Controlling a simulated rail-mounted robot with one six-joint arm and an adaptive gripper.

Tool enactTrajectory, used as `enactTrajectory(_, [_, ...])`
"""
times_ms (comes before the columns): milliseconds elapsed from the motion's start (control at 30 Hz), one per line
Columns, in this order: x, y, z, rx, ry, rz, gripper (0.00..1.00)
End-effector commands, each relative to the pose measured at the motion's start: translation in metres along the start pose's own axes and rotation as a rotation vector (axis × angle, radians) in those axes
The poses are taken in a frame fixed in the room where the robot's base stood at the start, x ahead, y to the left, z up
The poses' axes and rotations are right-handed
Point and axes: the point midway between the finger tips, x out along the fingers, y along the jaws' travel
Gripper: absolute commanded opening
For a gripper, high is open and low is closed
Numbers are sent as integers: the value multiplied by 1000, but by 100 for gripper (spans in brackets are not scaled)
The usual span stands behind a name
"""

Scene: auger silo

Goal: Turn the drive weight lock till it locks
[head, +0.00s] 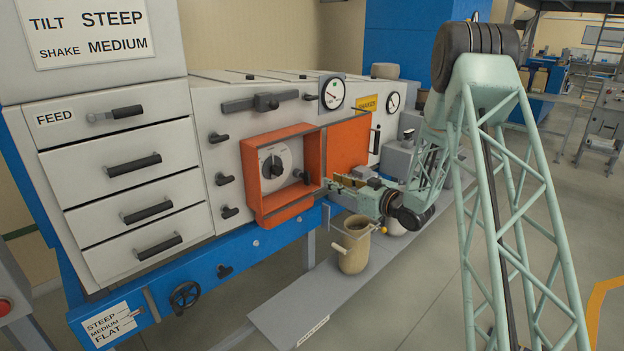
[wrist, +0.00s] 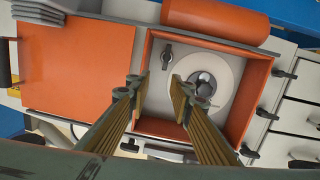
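An orange box (head: 262,213) stands open on the machine's grey front; it also shows in the wrist view (wrist: 262,88). Inside is a pale round disc (head: 284,153) with a dark grey hub, also in the wrist view (wrist: 228,72). Beside the disc is a small black turn handle (wrist: 167,54), apparently the drive weight lock; the head view shows it dark at the disc's lower right (head: 301,176). My gripper (wrist: 158,87) is open and empty, its fingertips apart in front of the box, not visibly touching the handle. The head view shows my gripper (head: 331,183) at the box's right side.
The orange door (head: 348,146) is swung open to the right, close to my gripper. A beige jug (head: 354,247) stands below on a grey ledge (head: 290,312). Drawers (head: 120,162) lie left of the box. A blue rail (head: 235,249) runs underneath.

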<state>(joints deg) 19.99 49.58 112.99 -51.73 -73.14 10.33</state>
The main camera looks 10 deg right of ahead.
Motion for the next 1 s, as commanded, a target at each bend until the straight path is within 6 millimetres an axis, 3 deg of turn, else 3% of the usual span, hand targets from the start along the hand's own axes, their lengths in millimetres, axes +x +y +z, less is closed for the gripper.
enactTrajectory(300, [-3, -7, 29, 45, 81, -58, 20])
enactTrajectory(1000, [-2, -10, 34, 54, 102, -72, 20])
